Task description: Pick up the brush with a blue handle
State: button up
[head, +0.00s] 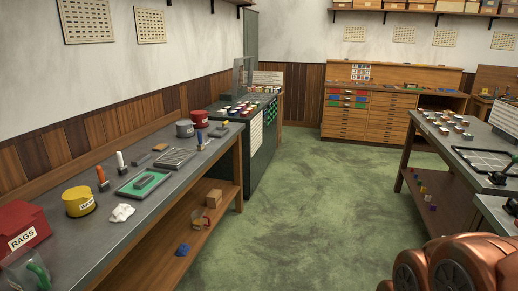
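A small upright item with a blue handle (199,137) stands toward the far end of the left workbench (104,234). It looks like the blue-handled brush, but it is too small to see its bristles. My gripper is not in view. Only copper-coloured parts of my own body show at the lower right.
Near it stand a red tin (199,118) and a grey tin (184,130). An orange-handled tool (102,178), a white-handled tool (121,164), a green-topped tray (132,187) and a yellow tin (78,201) are nearer. The green floor (305,215) between benches is clear.

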aim_at(201, 146)
jog(key=z, duration=0.15)
jog(key=i, duration=1.8)
jog(key=u, duration=0.4)
jog(key=i, duration=1.35)
jog(key=u, duration=1.65)
jog(key=i, duration=0.95)
jog(key=u, duration=0.7)
